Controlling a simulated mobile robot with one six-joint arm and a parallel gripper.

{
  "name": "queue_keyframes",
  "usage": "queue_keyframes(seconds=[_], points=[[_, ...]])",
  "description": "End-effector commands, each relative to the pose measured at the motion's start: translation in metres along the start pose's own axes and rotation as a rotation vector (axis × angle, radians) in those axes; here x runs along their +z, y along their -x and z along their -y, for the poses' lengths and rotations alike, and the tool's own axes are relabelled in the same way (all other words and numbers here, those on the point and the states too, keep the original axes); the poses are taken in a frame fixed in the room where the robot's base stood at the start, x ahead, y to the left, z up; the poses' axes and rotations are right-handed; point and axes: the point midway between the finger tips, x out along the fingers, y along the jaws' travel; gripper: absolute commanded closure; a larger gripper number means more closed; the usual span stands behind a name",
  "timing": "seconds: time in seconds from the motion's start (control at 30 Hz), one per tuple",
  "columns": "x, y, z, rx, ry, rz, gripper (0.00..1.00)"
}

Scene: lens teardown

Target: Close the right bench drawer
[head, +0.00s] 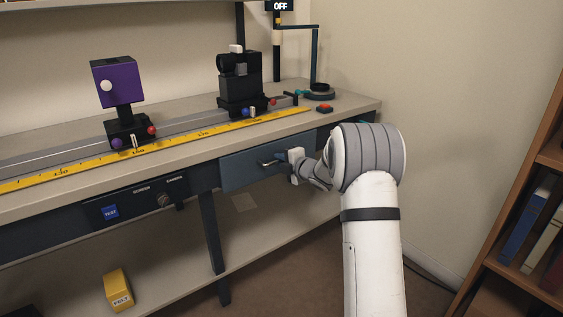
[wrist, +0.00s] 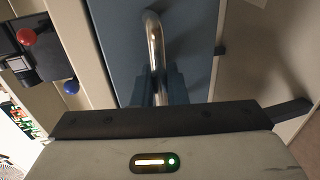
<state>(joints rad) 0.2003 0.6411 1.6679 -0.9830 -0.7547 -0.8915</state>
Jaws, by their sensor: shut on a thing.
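The right bench drawer (head: 238,170) has a blue-grey front under the right part of the bench top. In the wrist view its front (wrist: 190,45) fills the upper middle. Its curved metal handle (wrist: 154,42) also shows in the head view (head: 265,164). My gripper (head: 282,159) is at the handle, and in the wrist view its two dark blue fingers (wrist: 158,88) are shut around the bar. The head view does not clearly show how far the drawer stands out. My arm hides the bench front to the right.
The bench top (head: 190,155) carries a yellow ruler (head: 160,146), a purple block on a stand (head: 115,82), a black device (head: 240,85) and a red button (head: 324,108). A yellow box (head: 118,288) is on the lower shelf. A bookcase (head: 535,180) stands at right.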

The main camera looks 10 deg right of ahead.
Motion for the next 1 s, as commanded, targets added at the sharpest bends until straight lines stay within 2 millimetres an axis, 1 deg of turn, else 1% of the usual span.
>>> queue_keyframes(seconds=[0.17,0.2,0.4,0.63,0.73,0.87,1.0], points=[[-0.002,-0.002,-0.003,0.005,0.002,-0.001,1.0],[-0.002,-0.002,-0.003,0.005,0.002,-0.001,0.87],[-0.002,-0.002,-0.003,0.005,0.002,-0.002,0.7],[-0.003,-0.002,-0.004,0.006,0.002,-0.002,0.7],[-0.002,0.004,-0.004,0.005,0.001,-0.002,0.7],[-0.002,0.024,-0.005,0.003,0.001,0.0,0.7],[-0.002,0.05,-0.004,0.003,0.0,0.0,0.7]])
